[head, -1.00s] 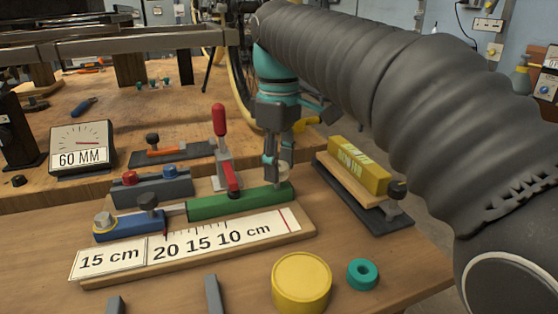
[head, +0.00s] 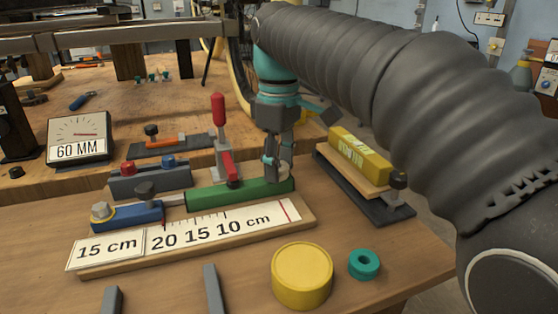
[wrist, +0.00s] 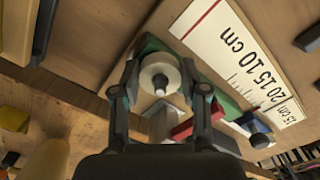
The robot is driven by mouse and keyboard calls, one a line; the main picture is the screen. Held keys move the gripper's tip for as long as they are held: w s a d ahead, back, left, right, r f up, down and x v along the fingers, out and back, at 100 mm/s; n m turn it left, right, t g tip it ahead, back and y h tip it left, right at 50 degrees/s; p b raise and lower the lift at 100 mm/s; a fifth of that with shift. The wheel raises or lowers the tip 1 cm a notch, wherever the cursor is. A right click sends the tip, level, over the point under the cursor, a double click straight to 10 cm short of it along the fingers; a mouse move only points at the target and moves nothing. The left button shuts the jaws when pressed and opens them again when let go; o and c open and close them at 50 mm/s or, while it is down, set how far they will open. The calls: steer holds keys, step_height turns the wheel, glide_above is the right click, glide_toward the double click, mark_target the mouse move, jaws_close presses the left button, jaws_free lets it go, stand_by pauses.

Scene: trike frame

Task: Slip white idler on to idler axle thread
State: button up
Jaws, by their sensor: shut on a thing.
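The white idler (wrist: 157,70) is a round white ring with a small grey centre, held between the two fingers of my gripper (wrist: 160,88) in the wrist view. In the head view my gripper (head: 279,166) points down at the right end of the green block (head: 230,197). The idler shows there as a small pale piece (head: 285,171) beside the fingers, close over the block's end. The idler axle thread cannot be made out; the idler and fingers cover that spot. I cannot tell whether the thread is inside the idler's hole.
A red-handled clamp (head: 220,135) stands just left of my gripper. A yellow block (head: 360,155) on a stand is to the right. In front are the scale board (head: 215,227), a yellow round tin (head: 302,276) and a teal ring (head: 364,264). A 60 MM gauge (head: 79,139) stands left.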

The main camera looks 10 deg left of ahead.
steer(key=shift+f, duration=0.15)
steer(key=o, duration=1.1)
steer(key=shift+r, duration=3.75)
